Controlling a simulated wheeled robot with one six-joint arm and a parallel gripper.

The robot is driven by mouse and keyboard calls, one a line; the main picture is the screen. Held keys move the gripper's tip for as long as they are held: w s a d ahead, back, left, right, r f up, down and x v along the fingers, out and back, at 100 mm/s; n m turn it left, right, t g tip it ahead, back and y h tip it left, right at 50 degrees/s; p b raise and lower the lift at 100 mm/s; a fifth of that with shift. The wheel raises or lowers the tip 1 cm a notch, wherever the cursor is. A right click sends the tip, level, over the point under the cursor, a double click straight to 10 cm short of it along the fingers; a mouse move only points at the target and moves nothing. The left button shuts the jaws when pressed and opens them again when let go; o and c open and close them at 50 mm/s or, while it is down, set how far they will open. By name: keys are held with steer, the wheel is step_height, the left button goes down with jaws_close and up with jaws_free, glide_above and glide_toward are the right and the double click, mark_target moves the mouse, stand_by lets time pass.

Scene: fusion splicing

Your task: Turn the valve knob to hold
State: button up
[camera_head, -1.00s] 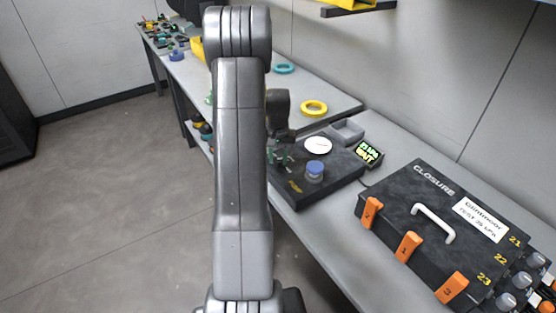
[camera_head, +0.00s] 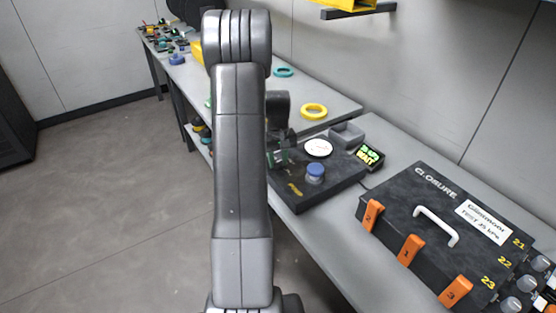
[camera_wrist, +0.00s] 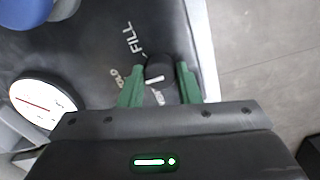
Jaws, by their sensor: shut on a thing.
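My gripper (camera_wrist: 159,84) has its two green fingers on either side of the black valve knob (camera_wrist: 160,67) and is shut on it. A short white line on the knob lies nearly level in the wrist view. The FILL label (camera_wrist: 143,38) is beside the knob. A partly covered label ending in "OLD" (camera_wrist: 117,79) is by the left finger. Another label between the fingers is too hidden to read. In the head view my gripper (camera_head: 279,156) is over the left part of the dark pump panel (camera_head: 296,198), and my arm hides the knob.
A round white gauge (camera_head: 318,148), a blue cap (camera_head: 315,172) and a small display (camera_head: 369,156) reading WAIT are close by. A grey tray (camera_head: 346,134) is behind. The black closure case (camera_head: 440,240) stands to the right. Bare bench lies between.

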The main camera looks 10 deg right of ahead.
mark_target(278, 161)
steer(key=o, duration=1)
step_height(278, 161, up, 14)
steer(key=shift+f, duration=0.1)
steer(key=shift+f, duration=0.1)
step_height(278, 161, down, 14)
steer(key=shift+r, duration=0.2)
stand_by(0.4)
